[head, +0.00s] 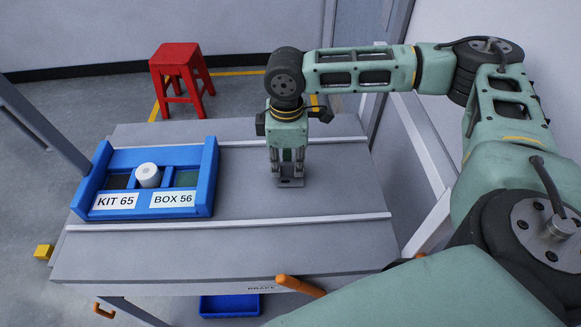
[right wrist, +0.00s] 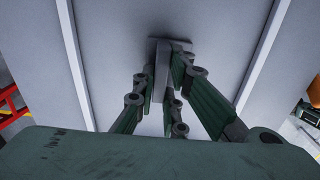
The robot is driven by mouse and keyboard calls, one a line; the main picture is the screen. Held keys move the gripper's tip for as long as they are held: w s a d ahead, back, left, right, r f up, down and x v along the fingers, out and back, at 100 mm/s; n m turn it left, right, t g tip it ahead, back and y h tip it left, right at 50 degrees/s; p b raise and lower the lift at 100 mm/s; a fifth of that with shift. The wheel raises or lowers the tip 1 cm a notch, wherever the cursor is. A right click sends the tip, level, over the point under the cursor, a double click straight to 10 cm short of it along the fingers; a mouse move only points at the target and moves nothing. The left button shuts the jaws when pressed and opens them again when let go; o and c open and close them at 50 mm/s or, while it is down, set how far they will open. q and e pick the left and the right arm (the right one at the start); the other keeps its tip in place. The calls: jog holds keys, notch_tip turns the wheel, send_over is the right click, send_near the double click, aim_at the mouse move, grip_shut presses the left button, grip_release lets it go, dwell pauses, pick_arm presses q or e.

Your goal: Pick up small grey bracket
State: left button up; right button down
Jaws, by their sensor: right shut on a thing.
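The small grey bracket (head: 290,182) is on the grey table top, under my right gripper (head: 288,168). In the right wrist view the bracket (right wrist: 160,68) shows between the two fingers, with its flat part at the far end. My right gripper (right wrist: 168,85) points down and is shut on the bracket. The bracket appears to be at the table surface; I cannot tell whether it is lifted clear. The fingers hide part of it. My left gripper is not in view.
Light rails (head: 225,220) cross the table (head: 300,250). A red stool (head: 181,75) stands behind; a blue bin (head: 230,305) lies below the front edge.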

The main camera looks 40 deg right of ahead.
aim_at(287, 164)
dwell(0.3)
notch_tip(287, 164, up, 10)
dwell(0.5)
jog(key=shift+a, duration=0.1)
dwell(1.0)
